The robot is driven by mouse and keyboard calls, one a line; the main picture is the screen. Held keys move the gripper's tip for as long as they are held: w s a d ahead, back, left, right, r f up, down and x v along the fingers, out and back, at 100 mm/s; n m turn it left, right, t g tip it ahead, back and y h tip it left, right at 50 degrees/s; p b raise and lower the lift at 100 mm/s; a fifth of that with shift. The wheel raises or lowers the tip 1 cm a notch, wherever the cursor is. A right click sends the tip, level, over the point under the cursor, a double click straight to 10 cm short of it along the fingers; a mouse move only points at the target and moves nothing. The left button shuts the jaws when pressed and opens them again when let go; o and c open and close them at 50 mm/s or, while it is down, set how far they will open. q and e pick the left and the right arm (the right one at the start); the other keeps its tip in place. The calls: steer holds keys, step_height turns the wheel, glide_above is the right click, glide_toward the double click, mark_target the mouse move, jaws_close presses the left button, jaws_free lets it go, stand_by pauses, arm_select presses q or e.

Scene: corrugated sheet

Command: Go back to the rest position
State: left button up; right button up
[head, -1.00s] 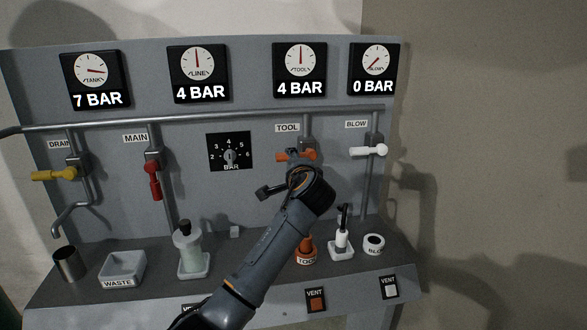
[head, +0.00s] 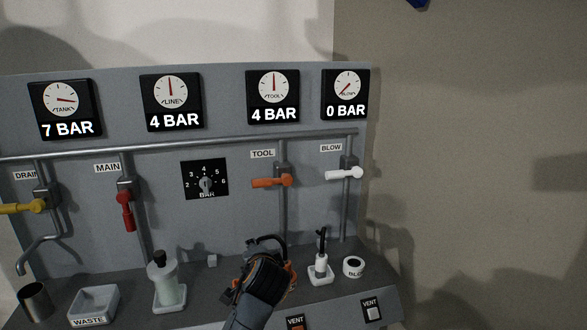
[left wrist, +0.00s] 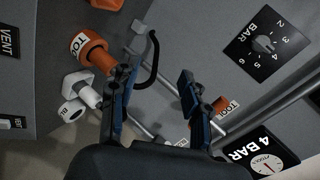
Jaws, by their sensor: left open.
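My left gripper (head: 268,255) is in front of the panel's shelf in the head view, with its arm coming up from the bottom edge. In the left wrist view its two fingers (left wrist: 158,90) stand apart with nothing between them. In the head view it is below the orange TOOL valve handle (head: 272,181) and apart from it. The handle lies sideways. The orange TOOL fitting (left wrist: 91,52) shows near the fingers in the left wrist view; in the head view my gripper mostly hides it. My right gripper is not in view.
The grey panel (head: 230,230) carries gauges reading 7, 4, 4 and 0 bar. A yellow handle (head: 22,208), red handle (head: 125,211) and white handle (head: 345,174) stick out. A bottle (head: 165,283), waste tray (head: 93,304) and white fitting (head: 320,268) stand on the shelf.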

arm_select(q)
steer(key=s+a+f+n+g+h, duration=0.1)
steer(key=s+a+f+n+g, duration=0.15)
steer(key=s+f, duration=0.65)
steer(key=s+a+f+n+g+h, duration=0.1)
steer(key=s+a+f+n+g, duration=0.2)
steer(key=s+f, duration=0.6)
steer(key=s+a+f+n+g+h, duration=0.1)
steer(key=s+a+n+g, duration=0.1)
steer(key=s, duration=1.1)
steer(key=s+a+f+n+g, duration=0.1)
steer(key=s+a+f+n, duration=0.15)
steer(key=s, duration=1.05)
step_height(320, 180, down, 26)
steer(key=s+g, duration=0.1)
steer(key=g, duration=0.1)
steer(key=s+a+f, duration=0.3)
steer(key=s+f, duration=1.2)
steer(key=s, duration=0.2)
steer(key=shift+a+f+g, duration=0.15)
steer(key=shift+f+g, duration=0.2)
